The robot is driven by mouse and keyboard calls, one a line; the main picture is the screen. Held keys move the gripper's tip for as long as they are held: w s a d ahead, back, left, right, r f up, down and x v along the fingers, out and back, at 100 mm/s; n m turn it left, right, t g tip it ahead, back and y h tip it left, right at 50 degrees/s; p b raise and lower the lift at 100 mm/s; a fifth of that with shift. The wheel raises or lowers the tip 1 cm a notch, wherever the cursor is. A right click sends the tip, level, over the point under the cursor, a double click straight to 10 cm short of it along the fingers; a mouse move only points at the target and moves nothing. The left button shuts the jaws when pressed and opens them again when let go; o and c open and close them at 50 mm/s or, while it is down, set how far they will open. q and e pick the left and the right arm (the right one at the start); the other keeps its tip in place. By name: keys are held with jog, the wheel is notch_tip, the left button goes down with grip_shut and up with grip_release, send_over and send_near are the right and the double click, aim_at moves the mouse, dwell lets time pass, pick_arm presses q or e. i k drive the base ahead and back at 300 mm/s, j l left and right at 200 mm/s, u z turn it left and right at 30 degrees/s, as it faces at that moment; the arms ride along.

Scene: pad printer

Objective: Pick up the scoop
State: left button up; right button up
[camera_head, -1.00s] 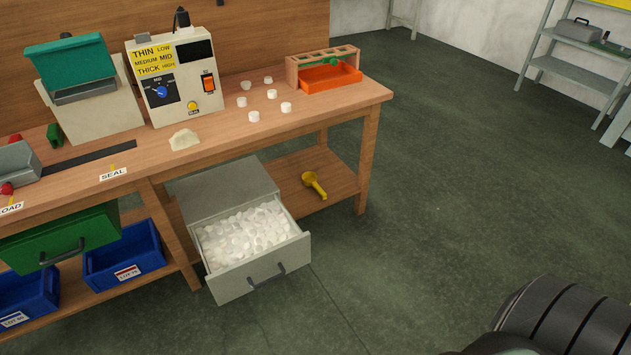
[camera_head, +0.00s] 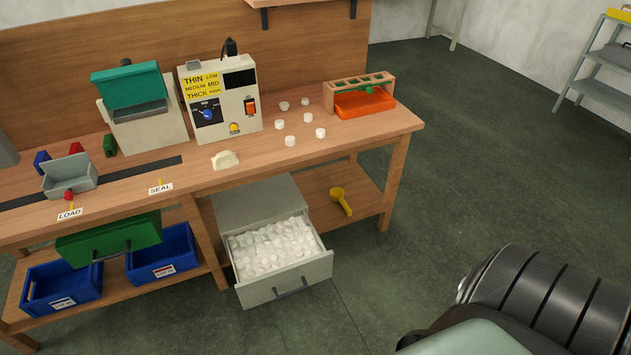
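The yellow scoop (camera_head: 341,201) lies on the lower wooden shelf of the workbench, right of the open grey drawer. Its round bowl is toward the back and its handle points to the front right. Nothing touches it from above. Part of my own arm, dark and ribbed, shows at the lower right, well apart from the scoop. Neither of my grippers shows in the head view.
The open grey drawer (camera_head: 284,283), full of white pieces, juts out left of the scoop. The benchtop (camera_head: 370,133) overhangs the shelf (camera_head: 315,184). A bench leg (camera_head: 393,182) stands right of the scoop. The green floor (camera_head: 450,170) to the right is clear.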

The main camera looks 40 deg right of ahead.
aim_at(337, 193)
jog(key=i+l+u, duration=0.15)
jog(key=l+u, duration=0.25)
jog(key=l, duration=0.5)
jog(key=l+u, duration=0.35)
jog(key=l, duration=0.55)
